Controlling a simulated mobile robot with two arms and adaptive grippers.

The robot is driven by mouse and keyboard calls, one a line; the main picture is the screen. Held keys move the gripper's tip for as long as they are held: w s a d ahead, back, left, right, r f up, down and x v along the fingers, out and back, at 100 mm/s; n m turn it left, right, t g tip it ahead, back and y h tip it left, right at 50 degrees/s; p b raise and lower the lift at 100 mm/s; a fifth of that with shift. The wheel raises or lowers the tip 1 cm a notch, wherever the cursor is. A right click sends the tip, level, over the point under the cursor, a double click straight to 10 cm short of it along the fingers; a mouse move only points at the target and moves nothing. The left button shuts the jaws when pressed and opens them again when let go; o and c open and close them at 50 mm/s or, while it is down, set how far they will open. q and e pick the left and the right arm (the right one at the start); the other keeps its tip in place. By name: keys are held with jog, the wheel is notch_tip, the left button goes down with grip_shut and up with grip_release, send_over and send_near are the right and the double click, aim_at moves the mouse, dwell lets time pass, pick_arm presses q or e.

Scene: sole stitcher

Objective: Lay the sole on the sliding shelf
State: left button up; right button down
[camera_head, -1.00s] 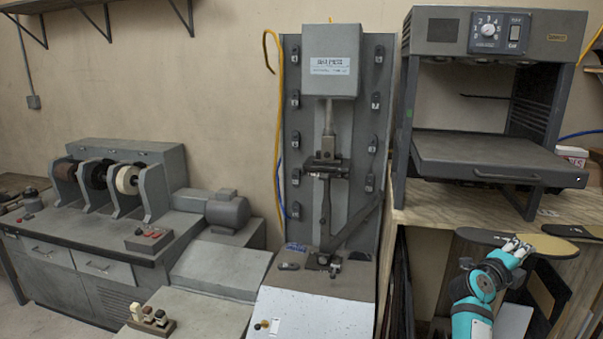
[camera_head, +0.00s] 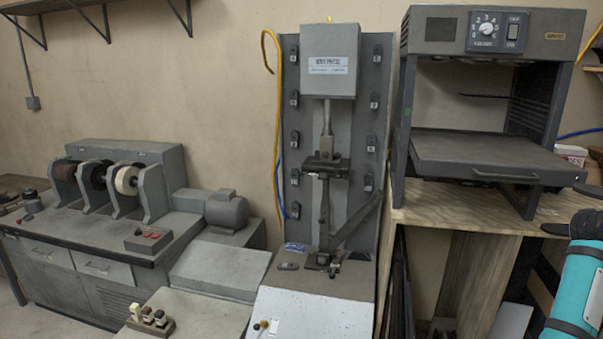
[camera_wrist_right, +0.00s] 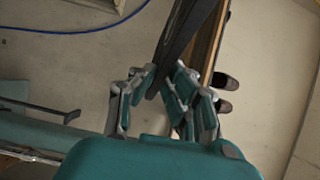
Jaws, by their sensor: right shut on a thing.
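The sliding shelf (camera_head: 490,152) is a flat grey plate with a front handle. It sticks out of the grey oven-like machine (camera_head: 560,75) at the upper right, and its visible top is bare. In the wrist view my right gripper (camera_wrist_right: 158,88) is shut on the sole (camera_wrist_right: 185,32), a dark strip seen nearly edge-on that runs up from between the fingers. A dark tip (camera_head: 554,229), possibly the sole's end, shows beside the arm. My left gripper is not in view.
The machine stands on a wooden bench (camera_head: 440,207). A tall press (camera_head: 330,150) stands to its left, and a grinding bench (camera_head: 110,200) stands farther left. A blue cable (camera_wrist_right: 75,30) lies on the floor in the wrist view. The space above the shelf is clear.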

jog(key=s+a+f+n+t+y, duration=0.1)
jog(key=a+f+n+t+y, duration=0.45)
jog(key=a+f, duration=0.65)
jog(key=a+f+n+t+y, duration=0.55)
jog(key=a+f+t, duration=0.2)
jog(key=a, duration=0.85)
jog(key=s+a+f+n+y, duration=0.4)
jog(key=s+a+y, duration=0.2)
jog(key=s+a, duration=0.4)
jog(key=s+a+f+n+y, duration=0.3)
jog(key=s+a+f+y, duration=0.15)
jog(key=s+a, duration=0.65)
jog(key=w+a+f+m+h+b, duration=0.1)
jog(key=w+f+m+h+b, duration=0.1)
jog(key=f+b, duration=0.8)
jog(key=shift+w+a+f+m+h+b, duration=0.2)
jog(key=shift+w+m+h+b, duration=0.2)
jog(key=shift+w+h+b, duration=0.55)
jog(key=shift+s+d, duration=0.15)
jog(key=shift+r, duration=0.1)
